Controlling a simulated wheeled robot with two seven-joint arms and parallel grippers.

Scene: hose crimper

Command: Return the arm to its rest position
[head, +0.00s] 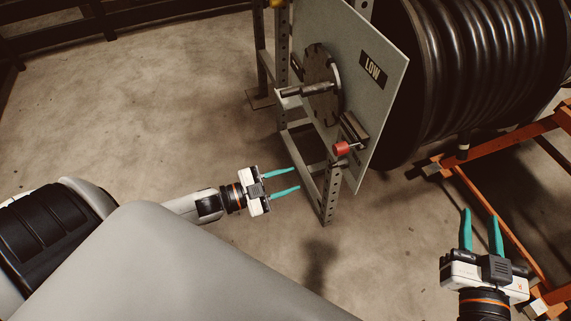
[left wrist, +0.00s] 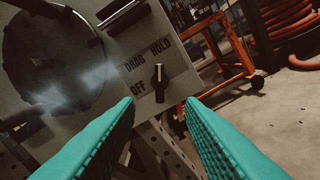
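My left gripper (head: 296,179) is in the middle of the head view, its two teal fingers apart with nothing between them. It points right, toward the lower part of the grey panel's stand, and appears clear of it. My right gripper (head: 480,214) is at the lower right of the head view, fingers apart and empty, pointing up the picture.
The grey panel (head: 384,105) carries a LOW label, a dark round disc (head: 322,82) with a handle, and a red-tipped lever (head: 341,148). A large black hose reel (head: 470,70) stands behind it. An orange frame (head: 500,207) is near my right gripper. Open concrete floor lies left.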

